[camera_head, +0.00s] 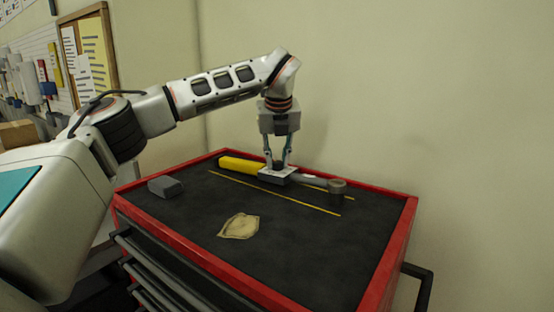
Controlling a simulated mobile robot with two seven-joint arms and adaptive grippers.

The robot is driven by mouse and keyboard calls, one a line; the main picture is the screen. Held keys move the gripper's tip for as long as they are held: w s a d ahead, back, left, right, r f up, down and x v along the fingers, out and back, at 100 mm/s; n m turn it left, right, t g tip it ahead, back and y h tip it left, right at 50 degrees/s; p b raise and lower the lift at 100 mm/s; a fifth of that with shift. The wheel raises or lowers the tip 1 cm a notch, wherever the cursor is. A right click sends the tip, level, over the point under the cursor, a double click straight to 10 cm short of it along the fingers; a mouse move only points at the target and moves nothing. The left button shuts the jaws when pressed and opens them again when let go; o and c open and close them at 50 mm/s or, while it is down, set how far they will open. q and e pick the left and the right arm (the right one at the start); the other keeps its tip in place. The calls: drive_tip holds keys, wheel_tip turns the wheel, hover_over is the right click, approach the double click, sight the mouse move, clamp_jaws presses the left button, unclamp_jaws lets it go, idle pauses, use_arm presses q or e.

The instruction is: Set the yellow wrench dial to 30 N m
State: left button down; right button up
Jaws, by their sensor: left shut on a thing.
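The yellow-handled wrench (238,165) lies along the back of the dark cabinet top. Its yellow grip is at the left, a pale block-like dial part (271,176) is in the middle, and a grey shaft runs right to a round grey head (337,187). My left gripper (278,164) points straight down over the middle part, its fingers shut on a small dark knob there. The dial's marks are too small to read. My right gripper is not in view.
The red-rimmed cabinet top (203,257) has thin yellow lines beside the wrench. A grey block (165,187) sits at the left and a beige cloth (239,226) lies near the middle front. The right front is clear. A wall stands close behind.

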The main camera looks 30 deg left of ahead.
use_arm(q)
drive_tip(key=n, duration=0.2)
drive_tip(key=n+g+y, duration=0.1)
drive_tip(key=n, duration=0.1)
drive_tip(key=shift+w+d+n, duration=0.1)
drive_tip(key=shift+w+n, duration=0.05)
drive_tip(key=shift+n, duration=0.15)
drive_tip(key=n+g+y, duration=0.1)
drive_tip(key=n+g, duration=0.1)
drive_tip(key=n, duration=0.2)
drive_tip(key=shift+w+n, duration=0.1)
drive_tip(key=shift+n, duration=0.2)
drive_tip(key=c, duration=1.8)
unclamp_jaws()
drive_tip(key=d+r, duration=0.2)
drive_tip(key=r, duration=0.1)
drive_tip(key=shift+d, duration=0.2)
drive_tip(key=d, duration=0.3)
drive_tip(key=s+d, duration=0.1)
drive_tip(key=d, duration=0.6)
drive_tip(key=shift+s+d+f, duration=0.1)
drive_tip(key=shift+s+d, duration=0.2)
drive_tip(key=shift+s, duration=0.05)
